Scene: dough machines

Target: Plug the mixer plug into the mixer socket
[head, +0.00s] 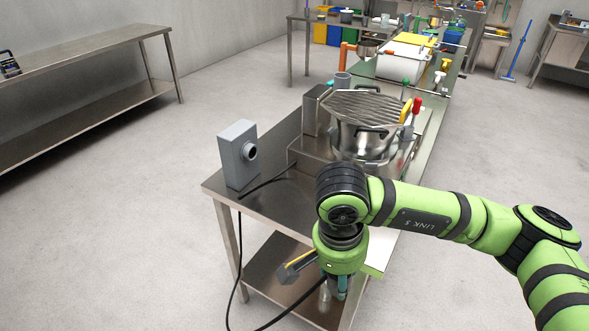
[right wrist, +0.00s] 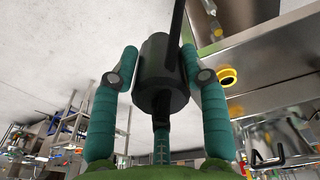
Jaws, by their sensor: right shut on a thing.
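My right gripper (head: 335,292) points down at the table's near edge, right of and lower in the picture than the socket. In the right wrist view its teal fingers (right wrist: 158,62) are shut on the mixer plug, a dark cylinder (right wrist: 161,85). The head view mostly hides the plug. My left gripper is out of view.
A black cable (head: 239,265) runs from the mixer side over the table's left edge, hangs low and loops up toward my right gripper. The tabletop (head: 262,205) in front of the socket is clear apart from the cable.

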